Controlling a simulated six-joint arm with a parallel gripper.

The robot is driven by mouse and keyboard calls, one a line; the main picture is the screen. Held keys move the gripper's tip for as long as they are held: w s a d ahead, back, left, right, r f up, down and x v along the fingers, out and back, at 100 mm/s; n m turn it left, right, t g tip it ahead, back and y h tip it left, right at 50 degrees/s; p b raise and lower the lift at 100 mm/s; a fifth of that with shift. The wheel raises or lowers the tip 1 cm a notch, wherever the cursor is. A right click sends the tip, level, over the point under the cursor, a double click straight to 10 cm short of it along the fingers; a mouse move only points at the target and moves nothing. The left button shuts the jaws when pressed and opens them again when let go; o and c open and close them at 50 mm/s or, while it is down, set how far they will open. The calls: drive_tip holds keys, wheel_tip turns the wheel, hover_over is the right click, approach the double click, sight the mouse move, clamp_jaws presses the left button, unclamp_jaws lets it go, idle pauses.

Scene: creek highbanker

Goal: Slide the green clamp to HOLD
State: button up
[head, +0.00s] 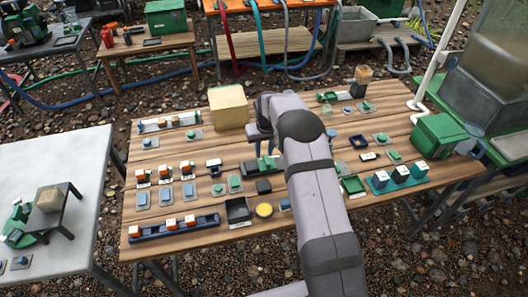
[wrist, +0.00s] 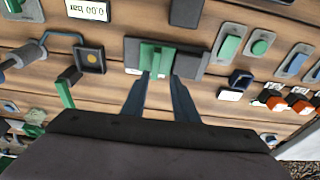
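The green clamp (wrist: 156,57) sits on a dark block-like slide base (wrist: 191,61) in the upper middle of the wrist view. A small white label beside its lower edge is too small to read. In the head view the clamp (head: 266,163) shows just left of my arm, partly hidden by it. My gripper (wrist: 161,77) points at the clamp with its two fingers apart, a gap between them. The fingertips are at the clamp's near edge; I cannot tell whether they touch it.
A tan box (head: 228,107) stands at the back of the wooden table (head: 240,222).

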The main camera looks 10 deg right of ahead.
drive_tip(key=shift+r+p, duration=0.9)
drive_tip(key=shift+r, duration=0.9)
